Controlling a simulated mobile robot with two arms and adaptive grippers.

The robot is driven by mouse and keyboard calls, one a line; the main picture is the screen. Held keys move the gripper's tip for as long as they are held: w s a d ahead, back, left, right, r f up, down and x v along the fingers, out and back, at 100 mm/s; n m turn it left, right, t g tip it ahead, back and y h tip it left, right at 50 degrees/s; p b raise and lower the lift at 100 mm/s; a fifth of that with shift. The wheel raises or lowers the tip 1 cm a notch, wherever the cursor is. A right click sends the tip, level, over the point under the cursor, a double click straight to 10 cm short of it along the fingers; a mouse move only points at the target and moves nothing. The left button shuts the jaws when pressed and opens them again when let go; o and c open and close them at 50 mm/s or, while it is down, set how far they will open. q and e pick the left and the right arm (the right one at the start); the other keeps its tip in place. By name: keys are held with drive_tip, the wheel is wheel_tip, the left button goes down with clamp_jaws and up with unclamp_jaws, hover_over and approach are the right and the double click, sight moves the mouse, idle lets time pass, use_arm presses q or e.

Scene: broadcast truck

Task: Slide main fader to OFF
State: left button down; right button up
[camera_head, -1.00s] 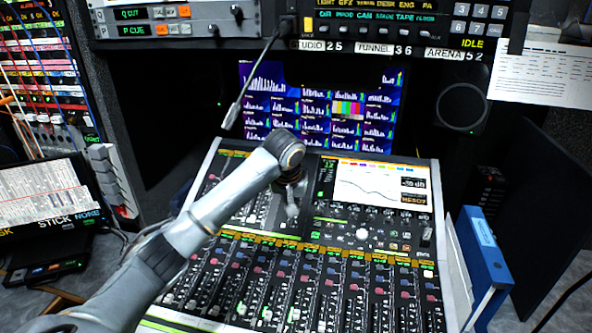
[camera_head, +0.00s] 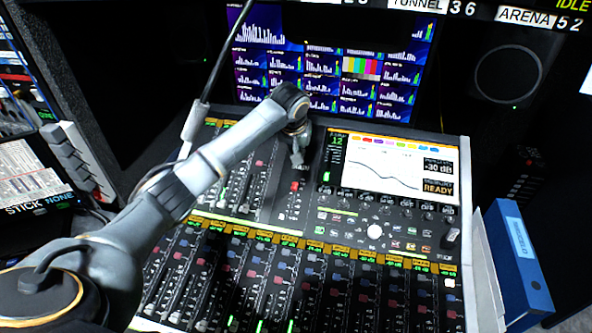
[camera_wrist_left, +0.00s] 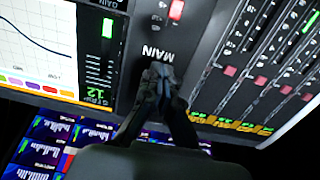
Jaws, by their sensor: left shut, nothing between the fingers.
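The main fader strip (camera_head: 291,207) is on the mixing console, just left of its small screen. A red and white piece (camera_head: 294,186) shows on this strip, and it also shows in the left wrist view (camera_wrist_left: 177,8). I cannot tell whether it is the fader cap or a button. The word MAIN (camera_wrist_left: 158,55) is printed on the panel in the left wrist view. My left gripper (camera_head: 299,163) is shut and empty over the top of the strip; its fingertips (camera_wrist_left: 161,72) are beside the label. Contact cannot be told. My right gripper is not in view.
The console screen (camera_head: 390,168) reads -30 dB and READY. Several channel faders (camera_head: 265,300) fill the front. A graph monitor (camera_head: 325,65) stands behind, and a thin dark rod (camera_head: 222,65) rises left of my arm. A blue binder (camera_head: 520,255) stands at right.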

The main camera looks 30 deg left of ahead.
use_arm(q)
hover_over(297, 181)
drive_tip(key=w, duration=0.3)
drive_tip(key=f, duration=0.4)
drive_tip(key=shift+s+a+f+p, duration=0.25)
drive_tip(key=shift+a+f+p, duration=0.05)
drive_tip(key=shift+a+p, duration=0.05)
drive_tip(key=s, duration=0.1)
drive_tip(key=s+p, duration=0.1)
drive_tip(key=f+p, duration=0.1)
drive_tip(key=shift+s+d, duration=0.35)
drive_tip(key=shift+s, duration=0.05)
drive_tip(key=shift+s+d+f, duration=0.1)
drive_tip(key=shift+s+f, duration=0.05)
drive_tip(key=shift+s, duration=0.3)
drive_tip(key=shift+f, duration=0.1)
drive_tip(key=shift+w, duration=0.1)
drive_tip(key=shift+f, duration=0.1)
